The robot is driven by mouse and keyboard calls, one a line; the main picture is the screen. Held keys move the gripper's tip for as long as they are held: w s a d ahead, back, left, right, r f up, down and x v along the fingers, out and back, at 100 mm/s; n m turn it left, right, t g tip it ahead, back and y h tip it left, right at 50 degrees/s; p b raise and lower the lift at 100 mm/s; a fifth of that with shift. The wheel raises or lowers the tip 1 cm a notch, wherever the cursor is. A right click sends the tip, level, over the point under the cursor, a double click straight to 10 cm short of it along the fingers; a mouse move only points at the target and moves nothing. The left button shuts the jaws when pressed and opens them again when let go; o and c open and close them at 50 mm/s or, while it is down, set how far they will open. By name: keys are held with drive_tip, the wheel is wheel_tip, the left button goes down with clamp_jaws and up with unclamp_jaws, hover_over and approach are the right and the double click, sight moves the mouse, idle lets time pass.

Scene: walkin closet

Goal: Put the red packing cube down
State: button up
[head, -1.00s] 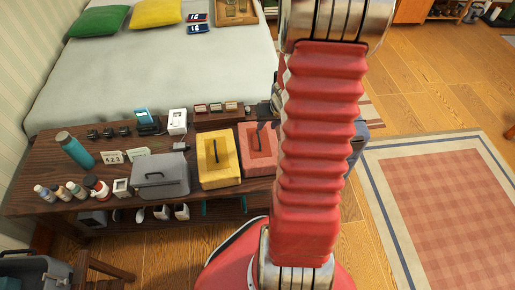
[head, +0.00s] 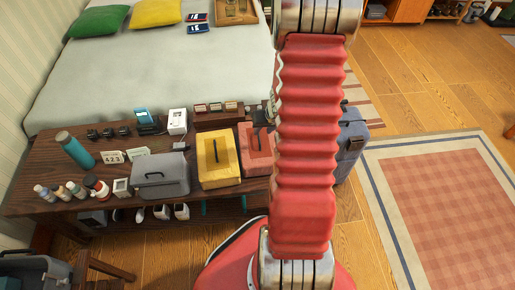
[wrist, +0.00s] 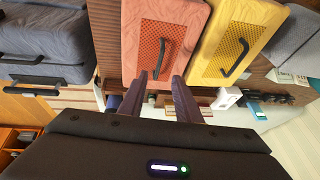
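The red packing cube (head: 248,165), with a mesh top and a dark handle, rests on the dark wooden bench (head: 110,190), right of the yellow packing cube (head: 215,175). My arm hides its right part in the head view. In the wrist view the red cube (wrist: 150,25) shows at top centre, beside the yellow cube (wrist: 238,42). My gripper (wrist: 161,76) is open, its two dark fingers apart and the lower end of the red cube's handle between or just beyond the tips. Nothing is held. In the head view the gripper is mostly hidden behind my arm.
A grey case (head: 160,178), small bottles, a teal bottle (head: 75,150) and boxes stand on the bench. A grey-blue suitcase (head: 350,143) stands at its right end. A bed (head: 150,75) lies behind. The floor and red rug (head: 440,200) at right are clear.

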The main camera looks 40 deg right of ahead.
drive_tip(key=shift+x, duration=1.25)
drive_tip(key=shift+x, duration=2.6)
drive_tip(key=shift+d, duration=0.1)
drive_tip(key=shift+c, duration=0.2)
clamp_jaws()
drive_tip(key=shift+r, duration=0.1)
